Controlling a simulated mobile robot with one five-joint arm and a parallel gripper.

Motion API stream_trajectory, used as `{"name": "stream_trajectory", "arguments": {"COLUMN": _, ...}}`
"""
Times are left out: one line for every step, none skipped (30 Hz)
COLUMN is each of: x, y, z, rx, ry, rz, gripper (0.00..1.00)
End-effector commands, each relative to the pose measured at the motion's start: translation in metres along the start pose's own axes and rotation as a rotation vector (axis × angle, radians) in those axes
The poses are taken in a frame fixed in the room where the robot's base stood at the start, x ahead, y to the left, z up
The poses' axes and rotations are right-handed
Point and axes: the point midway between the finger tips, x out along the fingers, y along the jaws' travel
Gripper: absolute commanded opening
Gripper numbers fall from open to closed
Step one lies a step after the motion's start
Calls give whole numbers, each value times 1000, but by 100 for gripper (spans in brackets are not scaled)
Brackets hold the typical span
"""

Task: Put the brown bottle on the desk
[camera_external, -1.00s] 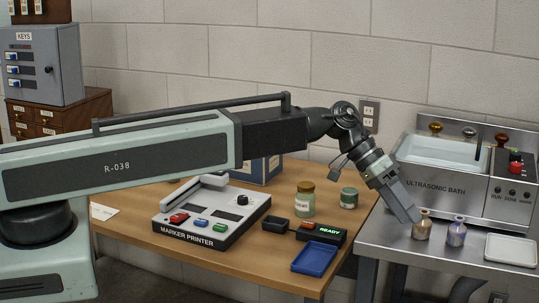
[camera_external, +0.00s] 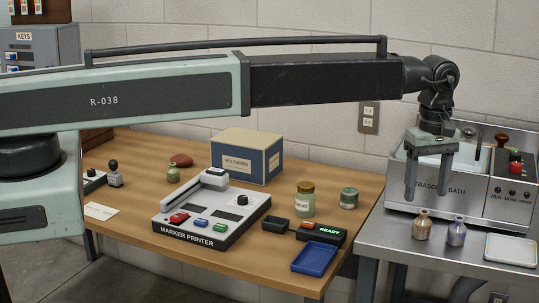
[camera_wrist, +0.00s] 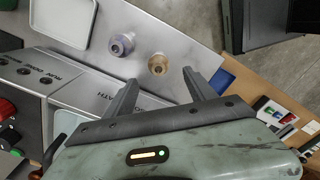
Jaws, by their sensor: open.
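The brown bottle (camera_external: 422,225) stands upright on the metal bench at the right, in front of the ultrasonic bath. A purple-grey bottle (camera_external: 456,231) stands close beside it on the right. In the wrist view the brown bottle (camera_wrist: 158,63) and the purple-grey one (camera_wrist: 121,44) show from above, beyond the fingertips. My gripper (camera_external: 427,198) is open and empty, its fingers pointing down above and behind the brown bottle, not touching it. The wooden desk (camera_external: 250,255) lies to the left of the bench.
The ultrasonic bath (camera_external: 470,192) stands behind the bottles, and a white tray (camera_external: 511,249) lies right of them. The desk holds a marker printer (camera_external: 211,217), blue tray (camera_external: 315,258), cardboard box (camera_external: 247,156), jar (camera_external: 305,200) and green pot (camera_external: 348,197). Bare wood shows along its front edge.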

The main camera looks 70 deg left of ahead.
Motion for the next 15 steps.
{"name": "stream_trajectory", "arguments": {"x": 14, "y": 0, "z": 0, "rx": 0, "ry": 0, "rz": 0, "gripper": 64}}
{"name": "stream_trajectory", "arguments": {"x": 18, "y": 0, "z": 0, "rx": 0, "ry": -1, "rz": 1, "gripper": 64}}
{"name": "stream_trajectory", "arguments": {"x": 20, "y": 0, "z": 0, "rx": 1, "ry": -1, "rz": 1, "gripper": 64}}
{"name": "stream_trajectory", "arguments": {"x": 20, "y": 0, "z": 0, "rx": 1, "ry": -1, "rz": 1, "gripper": 64}}
{"name": "stream_trajectory", "arguments": {"x": 20, "y": 0, "z": 0, "rx": 1, "ry": -1, "rz": 1, "gripper": 64}}
{"name": "stream_trajectory", "arguments": {"x": 18, "y": 0, "z": 0, "rx": 1, "ry": -1, "rz": 1, "gripper": 64}}
{"name": "stream_trajectory", "arguments": {"x": 18, "y": 0, "z": 0, "rx": 1, "ry": -1, "rz": 1, "gripper": 64}}
{"name": "stream_trajectory", "arguments": {"x": 20, "y": 0, "z": 0, "rx": 1, "ry": -1, "rz": 1, "gripper": 64}}
{"name": "stream_trajectory", "arguments": {"x": 24, "y": 0, "z": 1, "rx": 1, "ry": -1, "rz": 1, "gripper": 64}}
{"name": "stream_trajectory", "arguments": {"x": 28, "y": 1, "z": 1, "rx": 1, "ry": -2, "rz": 1, "gripper": 64}}
{"name": "stream_trajectory", "arguments": {"x": 32, "y": 1, "z": 1, "rx": 2, "ry": -2, "rz": 1, "gripper": 64}}
{"name": "stream_trajectory", "arguments": {"x": 39, "y": 1, "z": 2, "rx": 2, "ry": -2, "rz": 1, "gripper": 64}}
{"name": "stream_trajectory", "arguments": {"x": 44, "y": 2, "z": 2, "rx": 2, "ry": -2, "rz": 1, "gripper": 64}}
{"name": "stream_trajectory", "arguments": {"x": 50, "y": 2, "z": 2, "rx": 2, "ry": -2, "rz": 1, "gripper": 64}}
{"name": "stream_trajectory", "arguments": {"x": 58, "y": 2, "z": 3, "rx": 2, "ry": -2, "rz": 1, "gripper": 64}}
